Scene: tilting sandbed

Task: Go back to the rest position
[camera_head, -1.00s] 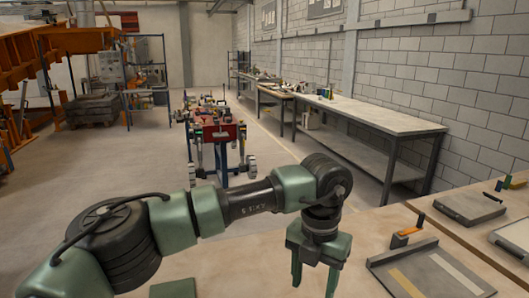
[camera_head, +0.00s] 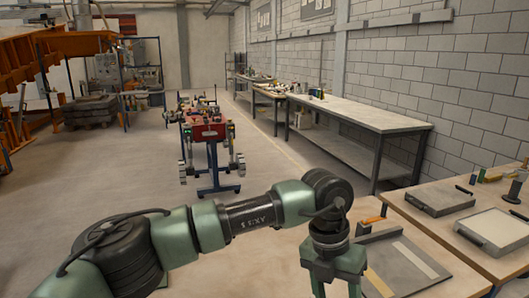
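My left arm, green and black, reaches in from the left across the bottom of the head view. My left gripper (camera_head: 337,284) points down above the near wooden worktable (camera_head: 448,199), left of a shallow grey tray (camera_head: 418,262). Its two green fingers are spread apart, with nothing seen between them. The fingertips are cut off by the bottom edge of the picture. My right gripper is not in view.
An orange-handled tool (camera_head: 371,222) lies at the tray's far edge. Two flat cases, one grey (camera_head: 440,198) and one light-topped (camera_head: 495,229), lie to the right. A red-topped cart (camera_head: 205,131) stands beyond on open floor. A long workbench (camera_head: 360,113) lines the right wall.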

